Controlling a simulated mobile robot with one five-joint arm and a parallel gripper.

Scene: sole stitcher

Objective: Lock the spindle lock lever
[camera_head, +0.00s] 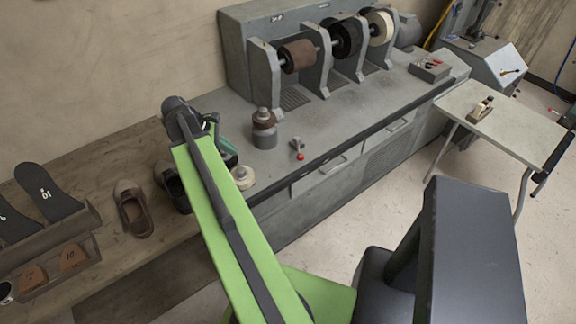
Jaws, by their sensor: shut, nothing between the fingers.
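A teal and dark tool (226,150) shows just right of the arm's end, partly covered.
A grey machine (262,82) carries brown, black and cream rollers on a shaft. A dark stacked cylinder (264,130) and a pale disc (243,178) stand near the lever. Shoes (133,208) and a rack (60,240) fill the left wooden bench. A side table (500,118) stands right.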

